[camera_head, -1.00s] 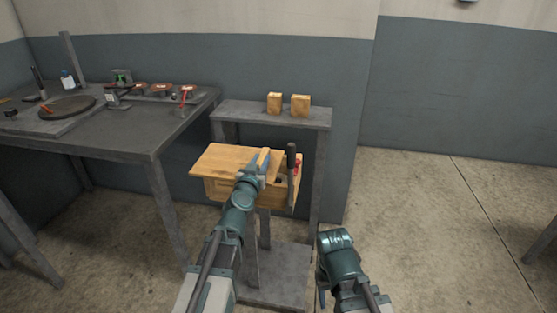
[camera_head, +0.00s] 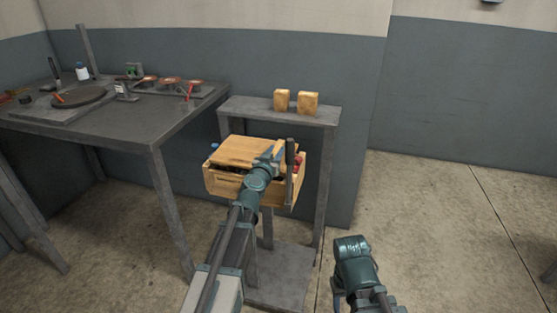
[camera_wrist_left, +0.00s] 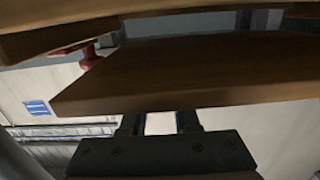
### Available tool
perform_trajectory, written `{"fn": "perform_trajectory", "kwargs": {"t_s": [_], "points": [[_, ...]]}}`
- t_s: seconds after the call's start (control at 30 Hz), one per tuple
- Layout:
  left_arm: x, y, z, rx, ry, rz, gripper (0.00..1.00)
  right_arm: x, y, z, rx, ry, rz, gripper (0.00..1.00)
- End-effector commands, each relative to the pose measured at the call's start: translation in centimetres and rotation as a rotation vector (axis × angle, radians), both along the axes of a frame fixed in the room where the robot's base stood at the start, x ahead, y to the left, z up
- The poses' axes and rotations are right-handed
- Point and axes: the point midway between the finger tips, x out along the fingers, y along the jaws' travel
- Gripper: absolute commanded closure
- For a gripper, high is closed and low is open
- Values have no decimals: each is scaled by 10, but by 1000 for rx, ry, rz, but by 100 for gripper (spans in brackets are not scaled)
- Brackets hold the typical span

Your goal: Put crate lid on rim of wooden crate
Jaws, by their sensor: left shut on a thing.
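The wooden crate (camera_head: 224,187) stands on a low grey stand in the head view. In the left wrist view the lid (camera_wrist_left: 190,75) spans the picture beyond the gripper (camera_wrist_left: 160,123). I cannot tell whether the lid touches the rim all round. My right gripper (camera_head: 338,301) hangs low at the right, away from the crate; its fingers are mostly hidden.
A dark upright bar (camera_head: 290,172) and red items (camera_head: 298,162) show at the crate's right end, a blue item (camera_head: 214,146) at its left. Two wooden blocks (camera_head: 308,103) sit on the shelf (camera_head: 262,111) behind. A cluttered workbench (camera_head: 130,124) stands left.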

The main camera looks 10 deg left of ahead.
Motion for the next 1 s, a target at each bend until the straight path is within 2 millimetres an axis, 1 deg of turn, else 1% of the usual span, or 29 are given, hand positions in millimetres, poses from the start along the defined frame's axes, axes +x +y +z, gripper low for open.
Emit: {"fn": "perform_trajectory", "kwargs": {"t_s": [0.03,0.07,0.33,0.77,0.87,0.9,0.97,1.0], "points": [[0,3,-11,0,0,1,100,0,0,-11,-1,0,0,50],[-1,4,-13,0,0,1,100,0,0,-13,-2,-1,0,50],[-1,5,-10,2,0,0,100,0,0,-10,-2,-1,1,50],[-1,5,-23,1,0,0,100,0,-1,-23,-4,-1,1,50],[-1,5,-22,1,0,0,100,0,-1,-22,-5,-2,1,50],[-1,5,-22,0,0,0,68,0,-1,-22,-5,-2,1,50],[-1,5,-22,0,0,0,58,0,-1,-22,-5,-2,1,50],[-1,5,-22,0,0,0,50,0,-1,-22,-5,-2,1,50]]}}
